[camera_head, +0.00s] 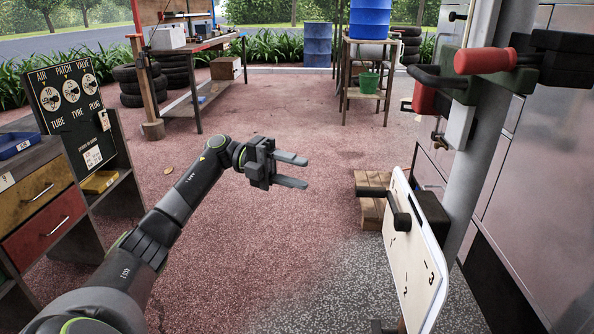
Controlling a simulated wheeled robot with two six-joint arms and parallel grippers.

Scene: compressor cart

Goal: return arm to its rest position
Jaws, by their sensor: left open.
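My left arm (182,197) reaches in from the lower left, over the reddish floor. My left gripper (294,171) is at its end, pointing right. Its two dark fingers are apart and nothing shows between them. It is in open air, to the left of the white panel with the black lever. My right gripper is not in this view.
A white panel (411,262) with a black lever (399,218) stands at the right, beside a grey post (479,130) with a red-handled lever (487,60). A drawer cabinet (47,205) and a black sign board (72,110) are at the left. The middle floor is clear.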

